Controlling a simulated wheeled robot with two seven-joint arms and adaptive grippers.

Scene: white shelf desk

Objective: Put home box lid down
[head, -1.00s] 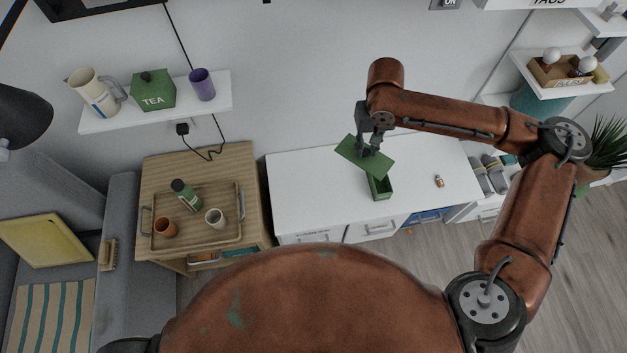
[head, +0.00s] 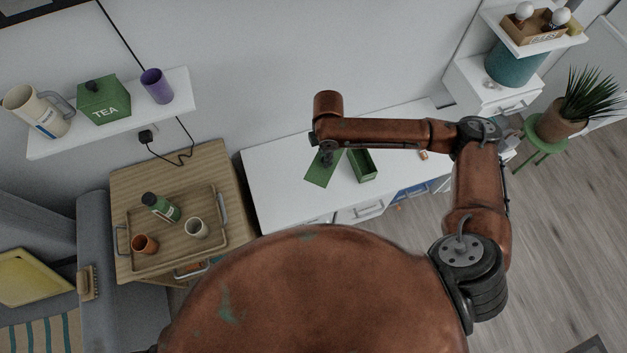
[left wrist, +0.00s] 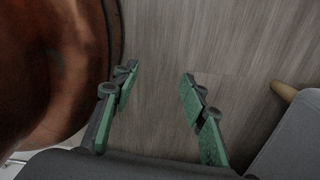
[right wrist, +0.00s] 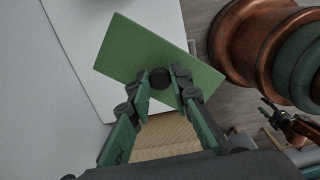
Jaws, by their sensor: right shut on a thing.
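The green home box lid (head: 322,172) is over the white desk, left of the open green box (head: 363,166). The lid fills the upper middle of the right wrist view (right wrist: 150,55), with its dark knob (right wrist: 160,78) between the fingertips. My right gripper (right wrist: 160,82) is shut on the lid's knob. In the head view, my right arm hides most of this gripper (head: 326,158). I cannot tell whether the lid touches the desk. My left gripper (left wrist: 158,75) is open and empty above the wooden floor, in the left wrist view only.
The white desk (head: 275,185) has bare room left of the lid. A small orange-and-white item (head: 423,155) lies right of the box. A wooden side table with a tray (head: 180,258) stands at left. A wall shelf (head: 60,142) holds a jug, a tea box and a purple cup.

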